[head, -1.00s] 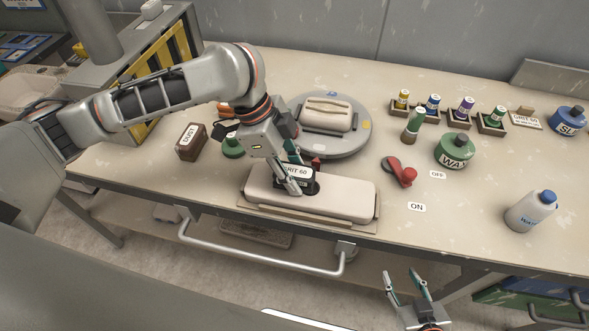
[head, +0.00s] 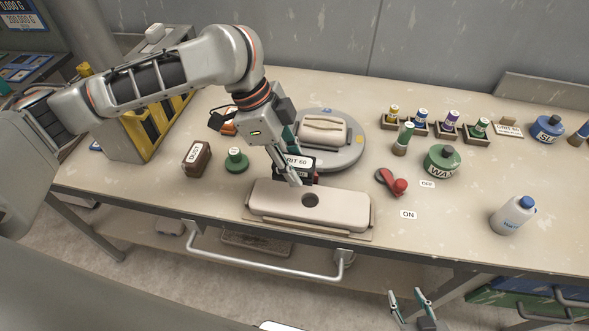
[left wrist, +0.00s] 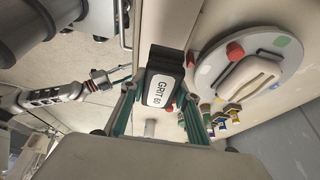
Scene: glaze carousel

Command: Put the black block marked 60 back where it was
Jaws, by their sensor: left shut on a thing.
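The black block (head: 297,161) has a white label reading GRIT 60. My left gripper (head: 291,172) is shut on it and holds it just above the back edge of the pale slab (head: 345,209). In the left wrist view the block (left wrist: 160,92) sits between the two fingers (left wrist: 160,108), label facing the camera. A white label (head: 507,130), apparently reading GRIT 60, lies at the back right beside a small brown piece. My right gripper (head: 408,297) is open and empty, low in front of the table.
A grey turntable (head: 347,158) carrying a pale dish stands behind the slab. A red lever (head: 398,186), a green WAX pot (head: 442,162) and a white bottle (head: 512,214) stand to the right. Several small bottles line the back. A DUST box (head: 197,158) stands left.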

